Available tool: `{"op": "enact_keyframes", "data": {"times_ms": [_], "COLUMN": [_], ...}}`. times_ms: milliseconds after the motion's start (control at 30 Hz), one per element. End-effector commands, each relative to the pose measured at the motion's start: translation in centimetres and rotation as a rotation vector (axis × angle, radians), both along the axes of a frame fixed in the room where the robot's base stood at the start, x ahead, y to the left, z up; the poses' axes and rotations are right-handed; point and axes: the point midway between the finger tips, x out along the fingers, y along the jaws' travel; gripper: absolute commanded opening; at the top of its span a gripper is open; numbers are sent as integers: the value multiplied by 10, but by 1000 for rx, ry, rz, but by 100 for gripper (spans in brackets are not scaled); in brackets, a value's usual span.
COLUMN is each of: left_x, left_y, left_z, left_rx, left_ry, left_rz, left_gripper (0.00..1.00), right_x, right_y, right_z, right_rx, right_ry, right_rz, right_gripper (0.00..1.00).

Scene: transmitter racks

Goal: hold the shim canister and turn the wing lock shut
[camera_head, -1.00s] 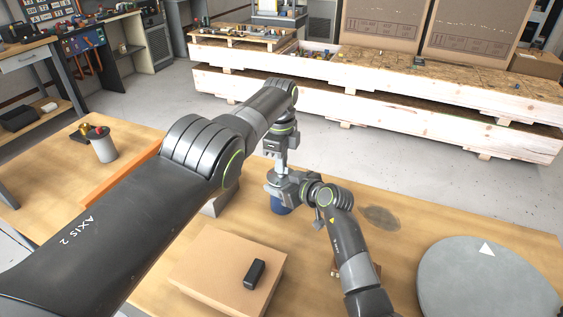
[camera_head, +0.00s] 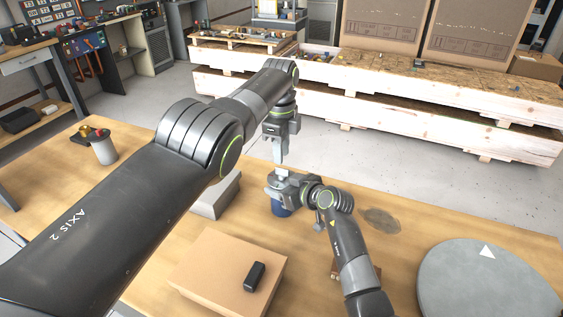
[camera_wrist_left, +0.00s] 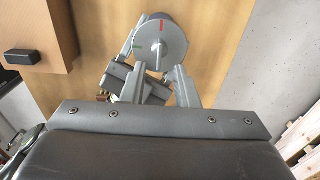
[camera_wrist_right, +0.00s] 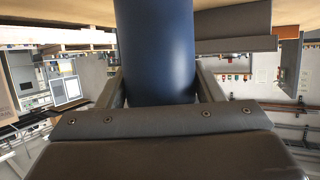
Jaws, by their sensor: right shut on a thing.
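The shim canister (camera_head: 281,208) is a blue cylinder with a grey lid, standing upright on the wooden table. Its body fills the middle of the right wrist view (camera_wrist_right: 156,50). My right gripper (camera_head: 284,186) is shut on the canister from the side, one finger on each side. The wing lock (camera_wrist_left: 160,48) is a thin ridge on the round grey lid, seen from above in the left wrist view. It points roughly toward a red mark; a green mark lies to the left. My left gripper (camera_head: 280,160) is open and empty, pointing down above the lid, apart from it.
A cardboard box (camera_head: 226,272) with a small black block (camera_head: 254,276) stands at the front. A grey round plate (camera_head: 485,285) lies at the right, a grey cup (camera_head: 104,150) at the left. A grey block (camera_head: 215,197) sits left of the canister.

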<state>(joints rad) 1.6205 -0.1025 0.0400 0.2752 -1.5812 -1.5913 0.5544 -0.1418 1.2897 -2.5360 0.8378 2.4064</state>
Motion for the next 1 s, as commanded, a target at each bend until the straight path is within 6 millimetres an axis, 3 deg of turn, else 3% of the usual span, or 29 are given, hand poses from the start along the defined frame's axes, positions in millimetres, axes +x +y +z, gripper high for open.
{"op": "enact_keyframes", "data": {"times_ms": [167,333,533,933,967,1000], "left_x": [1,1,0,0,0,0], "left_y": [2,2,3,3,3,3], "left_z": [45,61,71,72,72,72], "left_rx": [0,-2,0,0,0,0], "left_ry": [-5,-5,-3,-3,-3,-3], "left_rz": [1,-1,1,1,1,1], "left_gripper": [27,27,27,27,27,27], "right_x": [0,0,0,0,0,0], "right_y": [1,1,1,0,0,0], "right_z": [1,1,1,1,2,1], "right_rx": [2,1,2,1,1,1], "right_ry": [-1,-2,-2,-3,-3,-3], "right_rz": [1,0,0,0,0,0], "right_gripper": [26,26,26,26,63,69]}}
